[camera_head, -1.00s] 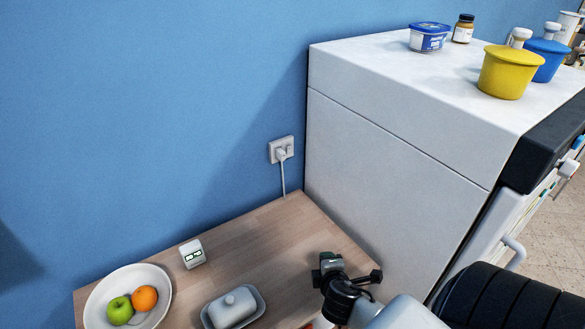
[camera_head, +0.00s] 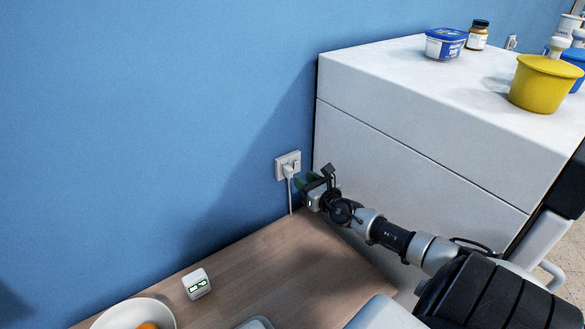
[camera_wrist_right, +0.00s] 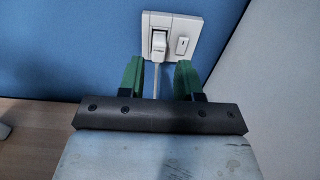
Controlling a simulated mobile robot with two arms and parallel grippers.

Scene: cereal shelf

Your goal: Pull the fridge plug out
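The white fridge plug (camera_head: 288,171) sits in a white wall socket (camera_head: 281,161) on the blue wall, just left of the fridge (camera_head: 420,150). Its cord hangs down behind the wooden table. My right gripper (camera_head: 303,182) is close to the plug, to its lower right in the head view. In the right wrist view, the green fingers (camera_wrist_right: 157,78) are apart with nothing gripped between them. The plug (camera_wrist_right: 158,44) shows just beyond the fingertips, and its cord (camera_wrist_right: 156,80) runs down between the fingers. My left gripper is not in view.
The wooden table (camera_head: 270,265) lies below the socket, with a small white clock (camera_head: 197,284) and a fruit bowl (camera_head: 110,317). A tub (camera_head: 445,43), a jar (camera_head: 478,35) and a yellow pot (camera_head: 545,83) stand on the fridge.

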